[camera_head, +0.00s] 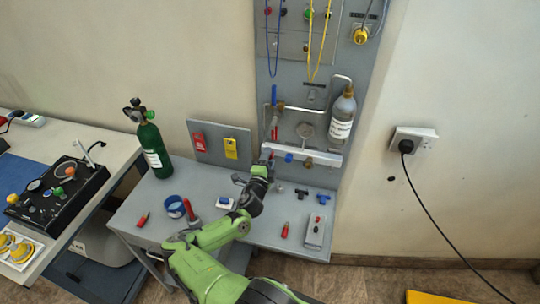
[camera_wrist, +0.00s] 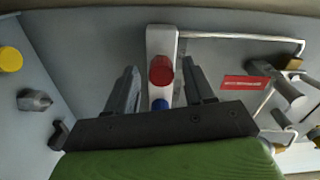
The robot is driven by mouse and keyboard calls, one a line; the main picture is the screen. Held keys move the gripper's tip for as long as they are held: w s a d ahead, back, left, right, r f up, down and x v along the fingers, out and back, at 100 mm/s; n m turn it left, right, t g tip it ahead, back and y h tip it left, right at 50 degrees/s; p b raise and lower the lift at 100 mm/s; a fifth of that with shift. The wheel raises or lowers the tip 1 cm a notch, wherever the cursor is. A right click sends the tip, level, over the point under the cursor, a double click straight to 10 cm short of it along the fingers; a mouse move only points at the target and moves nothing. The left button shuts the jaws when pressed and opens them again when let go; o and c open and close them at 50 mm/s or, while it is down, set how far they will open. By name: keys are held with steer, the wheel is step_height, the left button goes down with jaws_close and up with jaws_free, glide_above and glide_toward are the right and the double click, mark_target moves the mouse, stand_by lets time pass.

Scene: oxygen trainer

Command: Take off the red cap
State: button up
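The red cap (camera_wrist: 161,70) shows in the wrist view on a pale bar (camera_wrist: 162,40), with its round end facing me. My gripper (camera_wrist: 159,66) is open, with one dark finger on each side of the cap. A gap shows between each finger and the cap, so it is not gripped. In the head view my gripper (camera_head: 268,161) is at the left end of the white bar (camera_head: 322,157) on the grey panel. I cannot make out the cap clearly there, as my gripper covers that spot.
A blue cap (camera_wrist: 160,104) sits just beside the red one. A metal pipe (camera_wrist: 240,36) and a red label (camera_wrist: 244,83) are to the right. In the head view a grey cylinder (camera_head: 342,116) hangs on the panel, and a green cylinder (camera_head: 153,148) stands on the bench.

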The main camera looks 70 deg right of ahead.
steer(key=shift+a, duration=0.1)
steer(key=a+m, duration=0.2)
steer(key=m, duration=0.1)
steer(key=shift+s+a+m, duration=0.1)
steer(key=shift+s+m, duration=0.1)
steer(key=shift+m, duration=0.1)
steer(key=shift+p, duration=0.3)
steer(key=shift+m, duration=3.4)
